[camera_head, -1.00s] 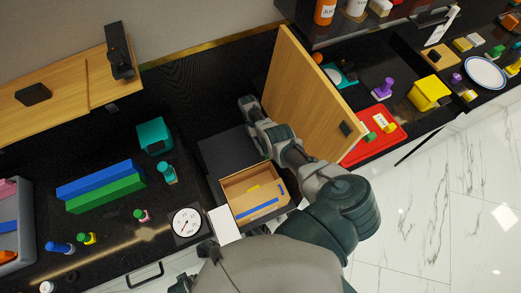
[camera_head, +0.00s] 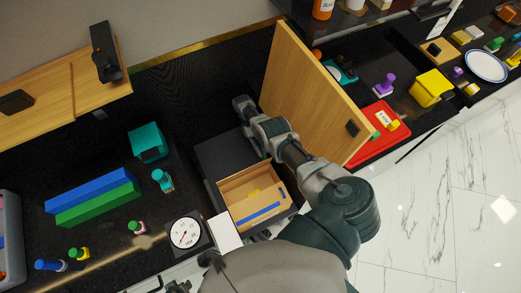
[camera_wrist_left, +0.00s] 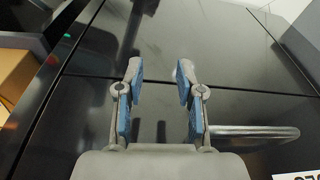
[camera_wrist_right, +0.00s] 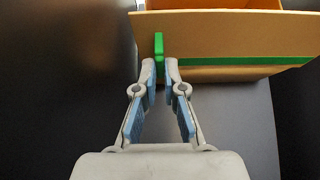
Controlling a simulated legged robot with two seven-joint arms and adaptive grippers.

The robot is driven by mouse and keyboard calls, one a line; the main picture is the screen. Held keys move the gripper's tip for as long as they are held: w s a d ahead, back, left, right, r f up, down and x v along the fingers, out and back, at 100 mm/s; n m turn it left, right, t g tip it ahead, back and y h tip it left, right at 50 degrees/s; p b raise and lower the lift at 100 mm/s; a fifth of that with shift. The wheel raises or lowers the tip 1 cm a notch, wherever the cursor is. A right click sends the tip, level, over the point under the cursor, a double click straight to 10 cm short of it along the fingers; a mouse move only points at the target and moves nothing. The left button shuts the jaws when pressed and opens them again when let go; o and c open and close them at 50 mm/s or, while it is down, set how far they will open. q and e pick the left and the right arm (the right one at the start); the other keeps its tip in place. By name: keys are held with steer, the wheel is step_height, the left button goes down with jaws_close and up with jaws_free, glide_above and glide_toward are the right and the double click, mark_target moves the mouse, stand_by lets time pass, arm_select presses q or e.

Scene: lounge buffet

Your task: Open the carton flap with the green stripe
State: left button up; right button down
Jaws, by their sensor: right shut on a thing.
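The open-topped brown carton (camera_head: 226,190) sits on a dark surface in front of my body in the head view, with a blue stripe (camera_head: 258,215) along its near side. The green stripe (camera_wrist_right: 240,61) runs across the carton side in the right wrist view, with a small upright green tab (camera_wrist_right: 158,45) at its left. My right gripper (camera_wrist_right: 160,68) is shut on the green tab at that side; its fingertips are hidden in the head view. My left gripper (camera_wrist_left: 160,75) is open and empty before a glossy dark panel.
A wooden door panel (camera_head: 300,90) stands upright behind my right arm. A white dial scale (camera_head: 186,232) and a white card (camera_head: 225,232) are left of the carton. Blue (camera_head: 85,190) and green (camera_head: 100,204) blocks lie farther left. A red tray (camera_head: 365,155) is at right.

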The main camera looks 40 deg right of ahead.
steer(key=c, duration=1.3)
jaws_free()
steer(key=shift+f, duration=0.25)
steer(key=shift+o, duration=0.2)
steer(key=shift+w, duration=0.15)
steer(key=shift+r, duration=0.1)
